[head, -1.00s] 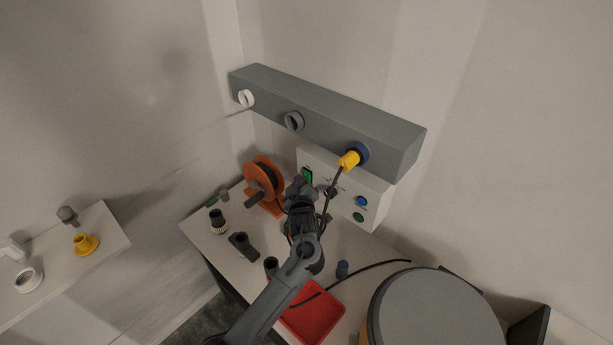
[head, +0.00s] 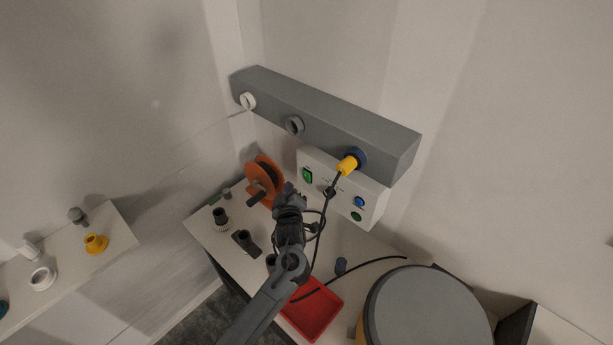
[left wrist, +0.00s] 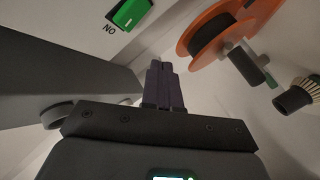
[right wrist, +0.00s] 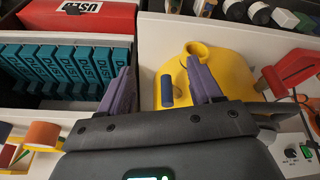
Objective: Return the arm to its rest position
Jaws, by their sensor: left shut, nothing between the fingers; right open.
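My left gripper (head: 286,190) is above the bench, in front of the control box and right of the orange reel. In the left wrist view its fingers (left wrist: 163,84) are pressed together with nothing between them. My right gripper is not in the head view. In the right wrist view its two fingers (right wrist: 160,90) are spread apart and empty. Beyond them is a yellow round body (right wrist: 226,77) with a yellow ring on top.
An orange reel (head: 250,168), a control box (head: 372,190) with a green switch (left wrist: 130,13) and a red tray (head: 327,306) are around my left arm. A grey rail (head: 320,105) holds a yellow plug (head: 347,165). Teal boxes (right wrist: 55,70) stand in a bin.

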